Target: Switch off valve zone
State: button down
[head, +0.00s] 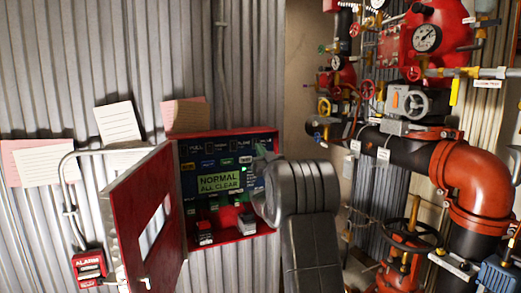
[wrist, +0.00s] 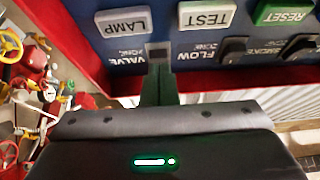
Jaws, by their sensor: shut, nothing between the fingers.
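The red alarm panel (head: 256,240) hangs on the corrugated wall with its door (head: 140,220) swung open to the left. Its screen (head: 219,183) reads "NORMAL ALL CLEAR". In the wrist view the panel face is upside down. The "VALVE ZONE" label (wrist: 126,56) sits beside a small dark switch (wrist: 159,50). My gripper (wrist: 158,78) is shut and empty, its fingertips right at that switch. I cannot tell whether they touch it or which way it is set.
Beside the valve switch are the flow switch (wrist: 233,50) and smoke switch (wrist: 299,46). Close by are the lamp (wrist: 123,21), test (wrist: 206,17) and reset (wrist: 286,12) buttons. Red pipes (head: 470,185) and valves fill the right side. An alarm box (head: 89,264) is at lower left.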

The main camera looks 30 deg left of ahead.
jog(key=y+b, duration=0.1)
jog(key=b, duration=0.1)
jog(key=shift+w+a+f+b, duration=0.15)
jog(key=shift+b, duration=0.2)
jog(key=shift+f, duration=0.1)
